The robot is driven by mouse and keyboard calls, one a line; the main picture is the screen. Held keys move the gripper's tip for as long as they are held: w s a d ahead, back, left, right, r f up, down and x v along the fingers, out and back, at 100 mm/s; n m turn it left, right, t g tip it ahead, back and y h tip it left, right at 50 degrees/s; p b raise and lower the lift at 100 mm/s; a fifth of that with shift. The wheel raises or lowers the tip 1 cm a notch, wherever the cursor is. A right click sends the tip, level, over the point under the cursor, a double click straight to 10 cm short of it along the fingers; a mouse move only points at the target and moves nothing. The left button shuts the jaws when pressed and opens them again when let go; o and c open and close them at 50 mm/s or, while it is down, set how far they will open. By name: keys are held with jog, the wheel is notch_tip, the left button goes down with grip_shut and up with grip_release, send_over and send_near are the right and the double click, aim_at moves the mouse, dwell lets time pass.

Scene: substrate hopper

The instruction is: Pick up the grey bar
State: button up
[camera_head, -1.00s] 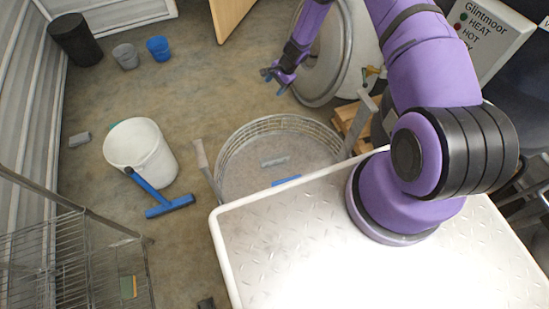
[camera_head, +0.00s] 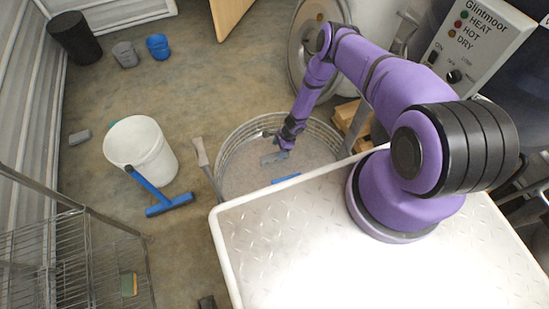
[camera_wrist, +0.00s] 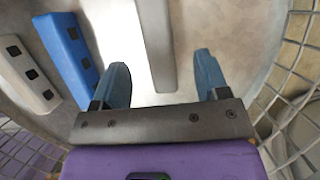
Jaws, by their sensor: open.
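The grey bar (camera_wrist: 156,42) lies on the pale floor of a round wire-sided basket (camera_head: 228,142). In the head view the bar (camera_head: 272,159) shows just below my gripper (camera_head: 277,146). In the wrist view my gripper (camera_wrist: 160,78) is open and empty. The bar runs lengthwise away from me, its near end between the lines of the two blue-grey fingers. I cannot tell how high the fingers are above the bar.
In the wrist view a blue bar (camera_wrist: 68,52) and a white bar with dark squares (camera_wrist: 27,76) lie left of the grey bar. The basket's wire wall (camera_wrist: 296,95) is close on the right. A white bucket (camera_head: 140,148) and blue squeegee (camera_head: 170,205) are outside, at left.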

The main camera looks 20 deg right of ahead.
aim_at(275, 156)
jog(key=shift+x, duration=3.5)
jog(key=shift+s+d, duration=0.1)
jog(key=shift+c, duration=0.5)
jog(key=c, duration=1)
